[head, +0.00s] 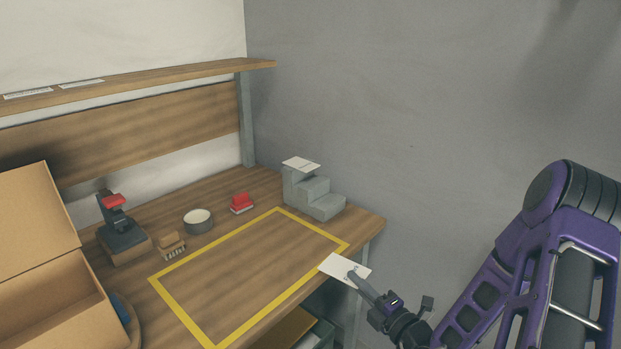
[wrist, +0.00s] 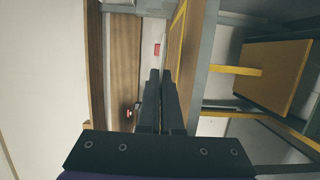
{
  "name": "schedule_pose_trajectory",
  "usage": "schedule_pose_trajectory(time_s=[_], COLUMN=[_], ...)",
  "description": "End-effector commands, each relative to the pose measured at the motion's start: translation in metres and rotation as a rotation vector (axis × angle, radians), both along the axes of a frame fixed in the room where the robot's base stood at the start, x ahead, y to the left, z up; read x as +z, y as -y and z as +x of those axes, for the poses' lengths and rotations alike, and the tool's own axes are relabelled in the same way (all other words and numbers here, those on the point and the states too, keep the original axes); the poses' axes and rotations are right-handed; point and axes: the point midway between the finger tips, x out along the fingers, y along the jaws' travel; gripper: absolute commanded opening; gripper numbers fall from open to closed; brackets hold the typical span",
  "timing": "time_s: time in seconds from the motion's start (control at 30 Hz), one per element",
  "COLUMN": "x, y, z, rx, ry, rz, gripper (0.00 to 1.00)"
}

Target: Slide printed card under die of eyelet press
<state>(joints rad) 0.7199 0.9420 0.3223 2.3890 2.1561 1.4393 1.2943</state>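A white card (head: 338,266) is pinched at its near edge by my gripper (head: 353,274). In the head view it is held out roughly flat at the table's front right edge, by a corner of the yellow outline. Any print on it is too small to tell. In the wrist view my gripper's fingers (wrist: 164,75) are close together, and the card cannot be made out between them. The eyelet press (head: 121,236), dark with a red top, stands on a wooden base at the table's left, well apart from the card. The gap under its die is too small to see.
A grey stepped stand (head: 319,198) bears another white card (head: 301,163). An open cardboard box (head: 38,307) fills the left front.

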Motion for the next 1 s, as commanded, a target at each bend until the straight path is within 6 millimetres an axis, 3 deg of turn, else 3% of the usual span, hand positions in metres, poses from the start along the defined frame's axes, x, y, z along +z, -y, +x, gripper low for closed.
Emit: schedule_pose_trajectory(time_s=[0.5, 0.63, 0.77, 1.0], x=[0.0, -0.001, -0.001, 0.019], y=[0.0, 0.0, 0.0, 0.001], z=[0.0, 0.008, 0.04, 0.148], rx=[0.001, 0.005, 0.016, 0.008], ry=[0.0, 0.003, 0.007, 0.01], rz=[0.0, -0.001, -0.003, -0.001], gripper=[0.0, 0.0, 0.0, 0.0])
